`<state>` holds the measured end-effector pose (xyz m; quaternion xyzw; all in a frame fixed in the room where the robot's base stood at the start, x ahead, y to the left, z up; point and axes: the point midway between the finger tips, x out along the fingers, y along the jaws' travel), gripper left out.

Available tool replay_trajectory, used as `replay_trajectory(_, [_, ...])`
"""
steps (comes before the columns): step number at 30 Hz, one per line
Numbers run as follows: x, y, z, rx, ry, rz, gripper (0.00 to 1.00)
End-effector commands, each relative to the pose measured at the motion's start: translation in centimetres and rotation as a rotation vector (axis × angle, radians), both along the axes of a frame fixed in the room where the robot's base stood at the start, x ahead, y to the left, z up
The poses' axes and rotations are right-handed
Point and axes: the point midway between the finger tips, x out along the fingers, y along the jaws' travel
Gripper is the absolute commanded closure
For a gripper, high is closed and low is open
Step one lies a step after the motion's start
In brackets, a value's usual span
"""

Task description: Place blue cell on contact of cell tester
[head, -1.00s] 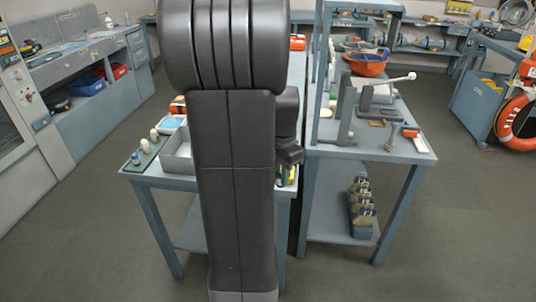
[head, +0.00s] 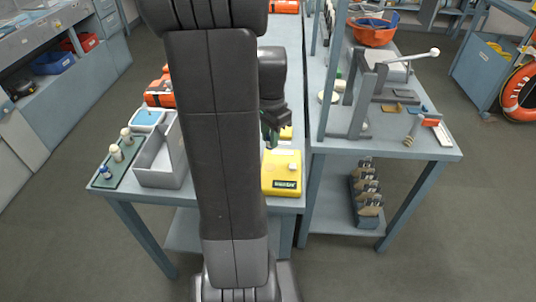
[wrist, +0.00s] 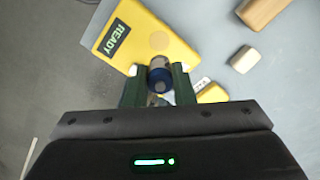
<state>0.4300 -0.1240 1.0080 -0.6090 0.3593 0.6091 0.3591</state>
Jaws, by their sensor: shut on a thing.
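My gripper (wrist: 159,88) is shut on the blue cell (wrist: 160,78), with one green finger on each side of it. In the wrist view, the cell's near end is dark blue and its far end greyish. The yellow cell tester (wrist: 175,57) lies just beyond, with a dark READY label and a round tan contact (wrist: 158,41). The cell appears at the tester's edge, short of the contact; its height above is unclear. In the head view, my gripper (head: 269,132) is near the far side of the tester (head: 282,165), and the held cell is mostly hidden.
A green mat (head: 125,170) with several small cells and an open grey box (head: 160,172) stand left of my arm. A grey stand (head: 350,120) is on the right-hand bench. Another yellow thing (wrist: 212,93) sits beside my right finger.

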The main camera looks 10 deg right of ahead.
Motion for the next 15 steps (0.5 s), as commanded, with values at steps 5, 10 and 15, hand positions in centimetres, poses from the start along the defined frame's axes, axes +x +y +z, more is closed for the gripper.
replay_trajectory(5, [-0.1,0.0,-3.2,0.001,0.004,0.0,1.0])
replay_trajectory(10, [-0.1,0.0,-4.8,0.0,0.004,0.0,1.0])
replay_trajectory(15, [-0.1,0.0,-7.1,0.001,0.004,0.0,1.0])
